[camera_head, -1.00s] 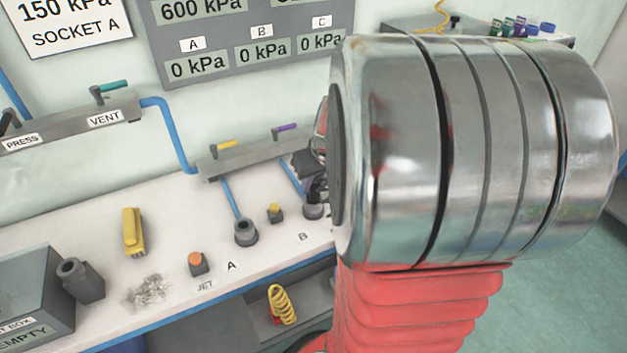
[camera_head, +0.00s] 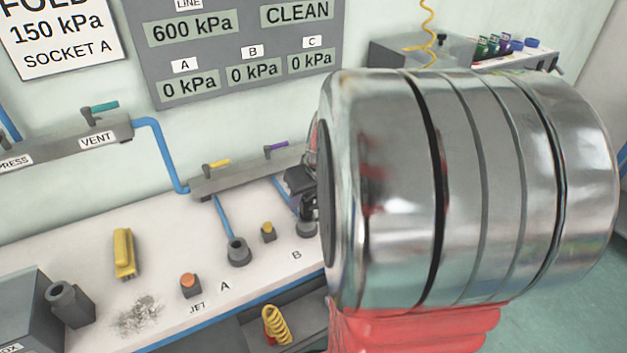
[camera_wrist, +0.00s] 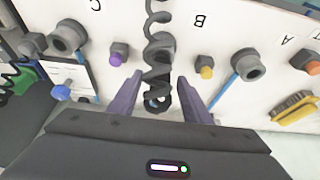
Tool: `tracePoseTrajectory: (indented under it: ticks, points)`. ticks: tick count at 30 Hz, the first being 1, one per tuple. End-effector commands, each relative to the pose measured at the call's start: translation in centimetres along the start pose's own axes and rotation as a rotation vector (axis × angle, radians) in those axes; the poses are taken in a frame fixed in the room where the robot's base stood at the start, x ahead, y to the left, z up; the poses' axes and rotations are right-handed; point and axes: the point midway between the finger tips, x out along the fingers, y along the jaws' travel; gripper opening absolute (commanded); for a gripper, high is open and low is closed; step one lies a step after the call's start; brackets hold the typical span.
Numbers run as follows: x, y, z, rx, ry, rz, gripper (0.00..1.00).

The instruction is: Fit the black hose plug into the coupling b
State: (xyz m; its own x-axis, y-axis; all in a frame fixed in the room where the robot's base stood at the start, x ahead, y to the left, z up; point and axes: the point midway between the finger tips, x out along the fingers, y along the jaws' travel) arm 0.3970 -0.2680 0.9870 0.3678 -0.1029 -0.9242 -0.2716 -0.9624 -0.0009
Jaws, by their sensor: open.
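My gripper (camera_wrist: 160,76) shows in the wrist view with its two purple-grey fingers apart, one on each side of the black hose plug (camera_wrist: 157,99). The plug hangs on a black coiled hose (camera_wrist: 158,40). It is at coupling b, by the B label (camera_wrist: 200,20); the hose hides much of that coupling in the wrist view, and I cannot tell how deep the plug sits. In the head view, the grey coupling b (camera_head: 307,229) stands on the bench, with dark parts just above it. My arm's shiny wrist hides most of the gripper there.
Coupling A (camera_head: 238,253) and a yellow button (camera_head: 268,232) stand left of coupling b in the head view. A purple button (camera_wrist: 118,55) and coupling C (camera_wrist: 68,38) lie on the other side. A yellow tool (camera_head: 123,254) rests on the bench. The gauge panel reads 0 kPa for B.

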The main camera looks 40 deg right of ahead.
Motion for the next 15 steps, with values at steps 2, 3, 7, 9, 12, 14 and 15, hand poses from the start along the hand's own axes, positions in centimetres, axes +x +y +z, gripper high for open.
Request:
tracePoseTrajectory:
  ticks: [2,3,7,9,12,14,15]
  points:
    - [-1.0,0.0,-0.1,0.0,0.004,0.002,0.44]
    - [-1.5,0.0,-0.1,0.001,0.004,0.002,0.44]
    - [-3.5,0.1,-0.1,0.0,0.005,0.003,0.44]
    - [-4.6,0.1,-0.1,0.0,0.005,0.004,0.44]
    - [-6.3,0.1,-0.1,0.0,0.005,0.003,0.44]
    - [-7.3,0.1,-0.1,0.0,0.005,0.003,0.44]
    - [-8.0,0.1,-0.1,0.0,0.005,0.003,0.44]
